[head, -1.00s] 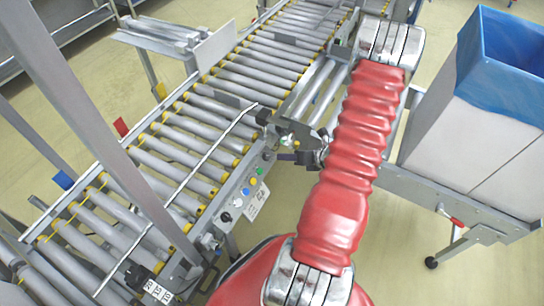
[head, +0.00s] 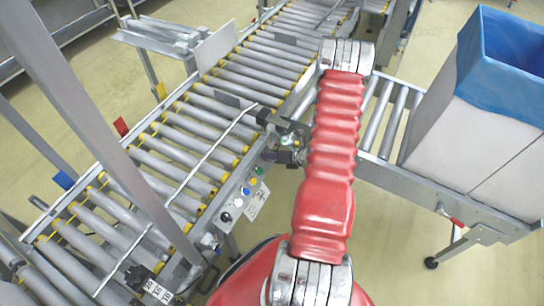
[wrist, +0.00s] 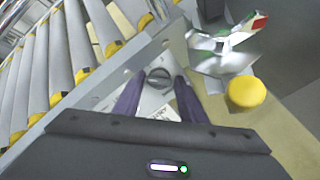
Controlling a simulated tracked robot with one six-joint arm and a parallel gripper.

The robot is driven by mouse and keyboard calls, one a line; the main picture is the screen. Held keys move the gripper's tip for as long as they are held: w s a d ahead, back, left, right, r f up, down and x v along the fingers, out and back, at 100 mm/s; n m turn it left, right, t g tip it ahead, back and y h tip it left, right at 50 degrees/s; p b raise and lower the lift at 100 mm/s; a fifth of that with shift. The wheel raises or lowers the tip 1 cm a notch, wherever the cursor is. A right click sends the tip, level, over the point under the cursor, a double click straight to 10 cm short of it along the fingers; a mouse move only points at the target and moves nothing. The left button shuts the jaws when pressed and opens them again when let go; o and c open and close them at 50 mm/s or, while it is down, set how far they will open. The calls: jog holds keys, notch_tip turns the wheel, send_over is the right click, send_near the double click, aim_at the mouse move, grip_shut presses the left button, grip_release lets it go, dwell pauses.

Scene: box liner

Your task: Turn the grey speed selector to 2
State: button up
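A round dark-grey knob with a raised bar (wrist: 159,77), apparently the speed selector, sits on a pale plate in the wrist view. I cannot read its setting or markings there. My gripper (wrist: 160,88) is open, its two purple fingers on either side of the knob in the picture; contact is not clear. In the head view my gripper (head: 270,156) is small, beside the conveyor's side rail and partly hidden by my red arm. The control panel (head: 233,207) there carries coloured buttons and a dark knob (head: 225,217).
A roller conveyor (head: 172,150) with yellow roller ends runs alongside. A yellow round cap (wrist: 247,92) and a metal fitting (wrist: 222,45) lie right of the fingers in the wrist view. A blue-lined box (head: 480,110) stands on the right conveyor. A post crosses the left.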

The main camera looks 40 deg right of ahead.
jog(key=shift+c, duration=0.2)
jog(key=c, duration=0.8)
jog(key=shift+o, duration=0.2)
jog(key=shift+a, duration=0.1)
jog(key=shift+m, duration=0.4)
jog(key=m, duration=0.3)
jog(key=shift+g+h, duration=0.3)
jog(key=shift+h, duration=0.1)
jog(key=m+g, duration=0.1)
jog(key=m, duration=0.4)
jog(key=shift+h, duration=0.3)
jog(key=shift+m, duration=0.3)
